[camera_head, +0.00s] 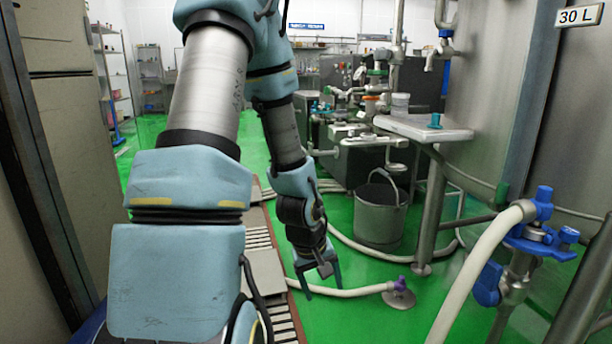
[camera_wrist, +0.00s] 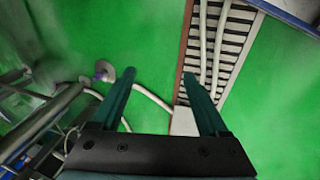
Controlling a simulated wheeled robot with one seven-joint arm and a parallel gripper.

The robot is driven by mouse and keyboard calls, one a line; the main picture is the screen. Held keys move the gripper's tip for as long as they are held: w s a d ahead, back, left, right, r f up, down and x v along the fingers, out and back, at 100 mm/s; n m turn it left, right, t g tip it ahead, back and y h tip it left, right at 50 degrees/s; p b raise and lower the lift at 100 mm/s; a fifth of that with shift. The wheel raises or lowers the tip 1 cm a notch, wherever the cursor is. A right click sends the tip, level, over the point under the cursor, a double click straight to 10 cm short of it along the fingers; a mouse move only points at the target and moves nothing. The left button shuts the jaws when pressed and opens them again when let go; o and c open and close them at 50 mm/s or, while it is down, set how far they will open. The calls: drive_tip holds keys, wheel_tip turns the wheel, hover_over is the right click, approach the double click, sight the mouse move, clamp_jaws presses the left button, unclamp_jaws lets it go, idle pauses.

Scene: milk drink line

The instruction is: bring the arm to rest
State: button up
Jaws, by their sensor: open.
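My gripper (camera_head: 320,280) hangs low in the middle of the head view, pointing down over the green floor beside the floor grating. In the wrist view my gripper (camera_wrist: 158,92) shows two dark teal fingers spread wide apart. Nothing is between them but green floor, a pale hose and the grating's edge farther below. My arm reaches forward and down from the upper left of the head view. The gripper appears clear of the floor and touches nothing that I can see.
A slatted floor grating (camera_wrist: 232,52) runs past the gripper. A pale hose (camera_head: 352,292) ends at a purple-fitted round metal foot (camera_head: 399,298). A grey bucket (camera_head: 380,212) stands behind. A large steel tank (camera_head: 500,110) with blue valves (camera_head: 541,237) fills the right.

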drive_tip(key=s+a+r+m+y, duration=0.2)
drive_tip(key=s+a+r+m, duration=0.25)
drive_tip(key=a+r, duration=0.75)
wheel_tip(320, 180, up, 33)
drive_tip(key=d+p, duration=0.1)
drive_tip(key=p, duration=3.1)
drive_tip(key=shift+d+n, duration=0.3)
drive_tip(key=shift+n, duration=0.05)
drive_tip(key=shift+f, duration=0.1)
